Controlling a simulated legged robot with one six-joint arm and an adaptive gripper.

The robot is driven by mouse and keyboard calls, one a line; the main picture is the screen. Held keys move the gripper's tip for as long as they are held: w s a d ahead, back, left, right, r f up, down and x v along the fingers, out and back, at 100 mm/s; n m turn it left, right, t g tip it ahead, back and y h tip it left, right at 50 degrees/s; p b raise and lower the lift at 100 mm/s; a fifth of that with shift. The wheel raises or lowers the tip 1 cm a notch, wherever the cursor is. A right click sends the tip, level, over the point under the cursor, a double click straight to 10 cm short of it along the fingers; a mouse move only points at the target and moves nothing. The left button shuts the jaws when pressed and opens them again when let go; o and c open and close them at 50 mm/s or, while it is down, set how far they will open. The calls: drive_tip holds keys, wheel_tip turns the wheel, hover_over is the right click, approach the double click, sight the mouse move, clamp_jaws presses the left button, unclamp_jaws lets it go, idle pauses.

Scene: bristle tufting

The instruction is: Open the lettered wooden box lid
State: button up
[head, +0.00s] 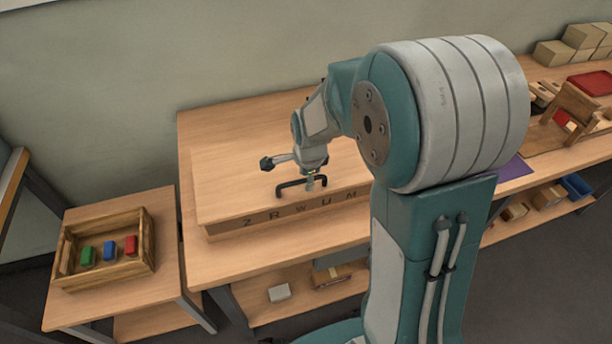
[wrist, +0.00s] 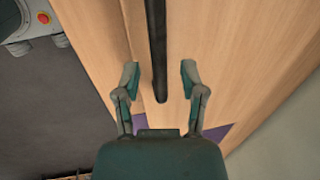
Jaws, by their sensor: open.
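The wooden box (head: 262,226) stands on the workbench with dark letters, Z R W U M among them, along its front side. Its broad flat lid (head: 228,170) lies down on it and looks shut. A black bar handle (head: 287,184) sits near the lid's front edge. In the wrist view the handle (wrist: 156,40) runs lengthwise between my fingers. My gripper (wrist: 160,78) is open, one finger on each side of the handle with a gap on both sides. In the head view my gripper (head: 312,181) is at the handle, and my arm hides the box's right part.
A side table at left holds a wooden tray (head: 105,278) with green, blue and red blocks. The bench (head: 195,240) has a lower shelf with small items. A purple mat (head: 512,169), wooden pieces and a red tray (head: 590,83) lie at right. A wall stands behind.

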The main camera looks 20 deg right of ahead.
clamp_jaws()
drive_tip(key=shift+w+r, duration=0.1)
